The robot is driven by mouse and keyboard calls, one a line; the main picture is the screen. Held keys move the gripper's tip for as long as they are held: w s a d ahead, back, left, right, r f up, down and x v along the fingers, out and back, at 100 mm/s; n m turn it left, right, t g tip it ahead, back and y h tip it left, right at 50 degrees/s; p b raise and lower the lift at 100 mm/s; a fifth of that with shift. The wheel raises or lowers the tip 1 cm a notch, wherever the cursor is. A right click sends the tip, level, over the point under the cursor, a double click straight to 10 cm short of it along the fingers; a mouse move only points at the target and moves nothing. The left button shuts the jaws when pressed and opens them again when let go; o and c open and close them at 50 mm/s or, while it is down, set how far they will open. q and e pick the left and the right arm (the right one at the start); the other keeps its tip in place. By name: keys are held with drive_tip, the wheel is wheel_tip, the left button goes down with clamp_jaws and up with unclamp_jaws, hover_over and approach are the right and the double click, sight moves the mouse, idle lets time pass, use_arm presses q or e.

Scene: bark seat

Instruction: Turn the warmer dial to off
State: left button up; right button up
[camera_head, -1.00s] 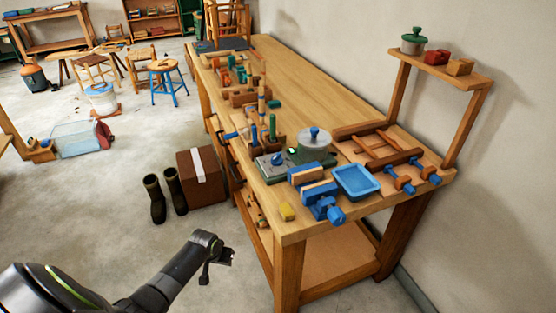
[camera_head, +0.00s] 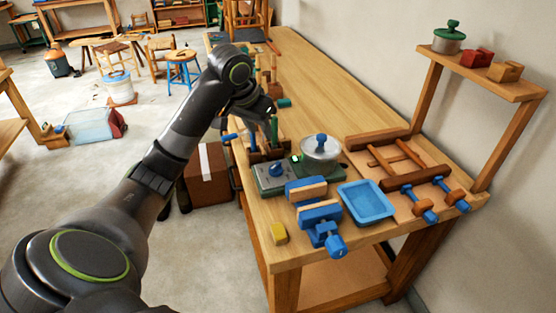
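The warmer (camera_head: 262,183) is a low green unit with a grey top panel on the near part of the workbench. Its blue dial (camera_head: 277,169) sits on the panel. A pale round pot with a blue knob (camera_head: 321,147) stands at the warmer's right end. A small green light shows between dial and pot. My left gripper (camera_head: 268,113) hangs over the bench's left edge, above and behind the dial and apart from it. Its fingers are small and dark, so I cannot tell if they are open. My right gripper is not in view.
Blue-and-wood clamps (camera_head: 318,208), a blue tray (camera_head: 366,203) and a yellow block (camera_head: 279,233) lie in front of the warmer. A wooden tool rack (camera_head: 263,154) stands just behind it. A wooden frame (camera_head: 398,163) is to the right. The bench's back middle is clear.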

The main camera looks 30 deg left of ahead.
use_arm(q)
drive_tip(key=f+b, duration=0.1)
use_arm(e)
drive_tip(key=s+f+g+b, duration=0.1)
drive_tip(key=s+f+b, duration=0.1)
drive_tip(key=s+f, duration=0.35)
use_arm(q)
drive_tip(key=b, duration=0.5)
approach(275, 165)
drive_tip(key=x, duration=0.6)
drive_tip(key=shift+w+f, duration=0.15)
drive_tip(key=shift+f, duration=0.25)
drive_tip(key=shift+w+f, duration=0.25)
drive_tip(key=shift+f, duration=0.35)
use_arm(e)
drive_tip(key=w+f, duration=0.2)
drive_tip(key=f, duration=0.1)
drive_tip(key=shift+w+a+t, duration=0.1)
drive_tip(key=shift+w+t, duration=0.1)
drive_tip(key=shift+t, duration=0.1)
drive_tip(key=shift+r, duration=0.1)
use_arm(q)
drive_tip(key=shift+p, duration=0.3)
clamp_jaws()
